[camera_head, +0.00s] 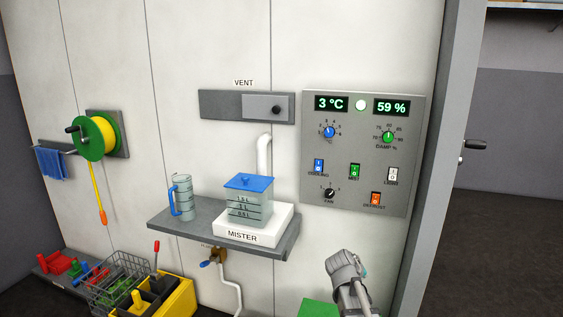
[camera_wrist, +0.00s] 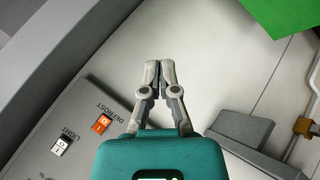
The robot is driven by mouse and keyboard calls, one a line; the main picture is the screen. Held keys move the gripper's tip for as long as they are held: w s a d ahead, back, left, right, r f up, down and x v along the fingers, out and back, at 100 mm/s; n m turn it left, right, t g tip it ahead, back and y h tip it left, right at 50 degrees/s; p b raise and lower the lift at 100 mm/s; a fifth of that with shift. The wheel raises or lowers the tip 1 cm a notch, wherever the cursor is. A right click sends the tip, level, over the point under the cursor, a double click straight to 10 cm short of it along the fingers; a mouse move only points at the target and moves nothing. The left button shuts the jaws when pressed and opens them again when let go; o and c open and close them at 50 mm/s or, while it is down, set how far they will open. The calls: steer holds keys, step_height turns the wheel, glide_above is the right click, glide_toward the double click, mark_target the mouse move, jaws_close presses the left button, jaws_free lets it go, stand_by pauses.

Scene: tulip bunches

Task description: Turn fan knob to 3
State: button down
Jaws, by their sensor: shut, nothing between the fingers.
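The fan knob (camera_head: 329,194) is a small black dial above the FAN label, low on the left of the grey control panel (camera_head: 417,150) in the head view. Its pointer and numbers are too small to read surely. The knob is not seen in the wrist view. My gripper (camera_wrist: 158,72) is shut and empty in the wrist view, its two fingertips together. In the head view, my arm's end is below the panel, apart from the knob; the fingertips cannot be made out there.
Near the knob are a blue cooling switch (camera_head: 318,166), green mist switch (camera_head: 354,171) and orange defrost switch (camera_head: 375,199), also in the wrist view (camera_wrist: 102,124). A shelf (camera_head: 170,220) with the mister (camera_head: 245,235) juts out left. A green object (camera_head: 319,308) is below.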

steer(key=w+r+n+t+h, duration=0.2)
steer(key=w+r+n+t, duration=0.5)
steer(key=w, duration=0.6)
steer(key=n+t+y+p, duration=0.1)
steer(key=n+t+y, duration=0.2)
steer(key=n+t, duration=0.15)
glide_toward(337, 194)
steer(key=shift+s+r+n+g, duration=0.15)
steer(key=shift+r+n+g, duration=0.15)
steer(key=shift+r, duration=0.4)
steer(key=shift+d, duration=0.1)
steer(key=shift+x, duration=3.5)
steer(key=shift+a+f, duration=0.1)
steer(key=shift+a, duration=0.3)
steer(key=shift+a+f+b, duration=0.1)
steer(key=shift+f+b, duration=0.25)
steer(key=shift+b, duration=0.05)
steer(key=shift+d, duration=0.4)
